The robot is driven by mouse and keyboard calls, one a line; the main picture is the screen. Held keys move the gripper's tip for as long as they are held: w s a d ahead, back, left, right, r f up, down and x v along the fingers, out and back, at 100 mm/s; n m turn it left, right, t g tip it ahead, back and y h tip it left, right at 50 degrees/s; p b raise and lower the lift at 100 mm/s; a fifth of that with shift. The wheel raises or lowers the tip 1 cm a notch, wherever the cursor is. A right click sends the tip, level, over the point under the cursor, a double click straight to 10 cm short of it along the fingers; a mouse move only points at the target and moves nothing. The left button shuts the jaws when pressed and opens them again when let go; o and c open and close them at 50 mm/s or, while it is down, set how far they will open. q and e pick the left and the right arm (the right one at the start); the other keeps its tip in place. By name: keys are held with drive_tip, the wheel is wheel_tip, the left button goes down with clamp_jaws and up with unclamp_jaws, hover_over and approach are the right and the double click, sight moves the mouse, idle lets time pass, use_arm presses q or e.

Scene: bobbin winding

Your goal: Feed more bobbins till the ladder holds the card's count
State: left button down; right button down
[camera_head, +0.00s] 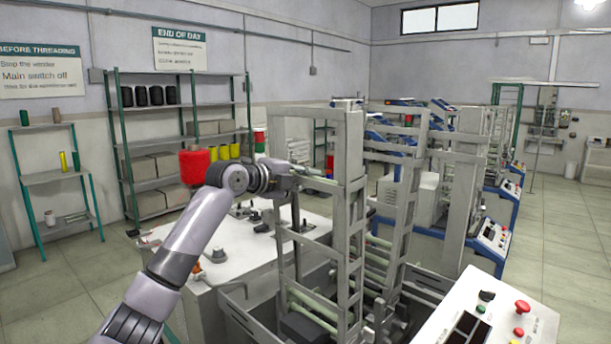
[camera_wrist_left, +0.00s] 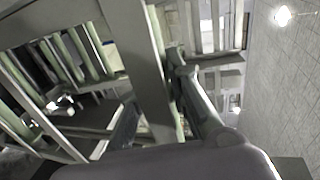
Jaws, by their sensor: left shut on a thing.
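The ladder (camera_head: 355,215), a tall grey metal frame, stands in the middle of the head view. Several pale green bobbins (camera_head: 312,303) lie across its lower part, partly hidden by the uprights. My left gripper (camera_head: 308,181) is at the ladder's upper left side and is shut on what looks like a bobbin, mostly hidden there. In the left wrist view a long grey rod-like piece (camera_wrist_left: 202,108) extends ahead, beside the ladder's upright (camera_wrist_left: 140,60). I cannot tell whether the held piece touches the ladder. My right gripper is not in view. I cannot make out a count card.
A white control panel (camera_head: 497,318) with a red button is at the lower right. A white worktop (camera_head: 245,255) lies below my left arm. Green shelves (camera_head: 180,130) stand at the back left, and more machines (camera_head: 440,190) stand behind. Floor is free at the right.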

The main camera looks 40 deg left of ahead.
use_arm(q)
drive_tip(key=shift+r, duration=0.15)
drive_tip(key=c, duration=1.4)
unclamp_jaws()
drive_tip(key=shift+c, duration=0.2)
drive_tip(key=o, duration=0.3)
drive_tip(key=shift+s+r, duration=0.2)
drive_tip(key=shift+s, duration=0.05)
drive_tip(key=shift+s+a+r+p, duration=0.2)
drive_tip(key=shift+s+r+p, duration=0.1)
drive_tip(key=shift+s+r, duration=0.75)
drive_tip(key=shift+s+a+r+p, duration=0.15)
drive_tip(key=shift+s+r+p, duration=0.1)
drive_tip(key=shift+s+r, duration=0.8)
drive_tip(key=shift+s+a+r+p, duration=0.2)
drive_tip(key=shift+s+r+p, duration=0.1)
drive_tip(key=shift+s+r, duration=0.75)
